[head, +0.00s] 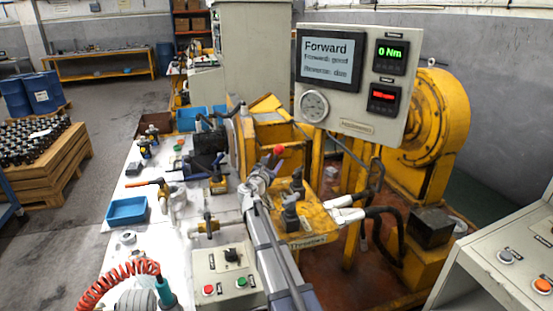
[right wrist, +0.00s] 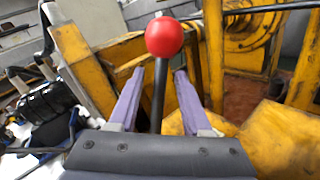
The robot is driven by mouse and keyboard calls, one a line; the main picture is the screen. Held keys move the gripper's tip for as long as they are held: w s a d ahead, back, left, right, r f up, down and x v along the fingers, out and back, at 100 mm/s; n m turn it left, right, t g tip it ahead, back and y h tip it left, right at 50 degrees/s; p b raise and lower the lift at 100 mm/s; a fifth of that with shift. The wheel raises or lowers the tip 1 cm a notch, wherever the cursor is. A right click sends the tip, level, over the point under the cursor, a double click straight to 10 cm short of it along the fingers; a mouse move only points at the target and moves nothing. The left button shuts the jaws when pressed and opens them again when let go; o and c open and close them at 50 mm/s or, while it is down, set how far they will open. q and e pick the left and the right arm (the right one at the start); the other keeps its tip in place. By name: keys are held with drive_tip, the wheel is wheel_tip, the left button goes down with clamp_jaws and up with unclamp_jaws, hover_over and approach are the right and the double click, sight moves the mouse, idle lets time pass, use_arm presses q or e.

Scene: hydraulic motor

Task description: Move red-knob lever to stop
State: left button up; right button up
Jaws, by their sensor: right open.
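The red-knob lever (head: 279,150) stands on the yellow test stand near the middle of the head view. In the right wrist view its round red knob (right wrist: 164,37) sits on a dark rod, close ahead of me. My right gripper (right wrist: 160,70) is open, with the rod seen between its two purple-grey fingers and the knob above the fingertips. A gap shows on each side of the rod, so neither finger appears to touch it. In the head view my right gripper (head: 262,174) is just below and left of the knob. My left gripper is not in view.
A display panel (head: 352,82) above the stand reads "Forward" and a green "0 Nm". A control box (head: 229,279) with buttons and a white bench with fittings and a blue tray (head: 126,211) lie left. Yellow frame parts (right wrist: 85,75) and black hoses crowd the lever.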

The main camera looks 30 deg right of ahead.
sight(276, 158)
drive_tip(key=x, duration=0.3)
drive_tip(key=shift+w+d, duration=0.1)
clamp_jaws()
idle(1.4)
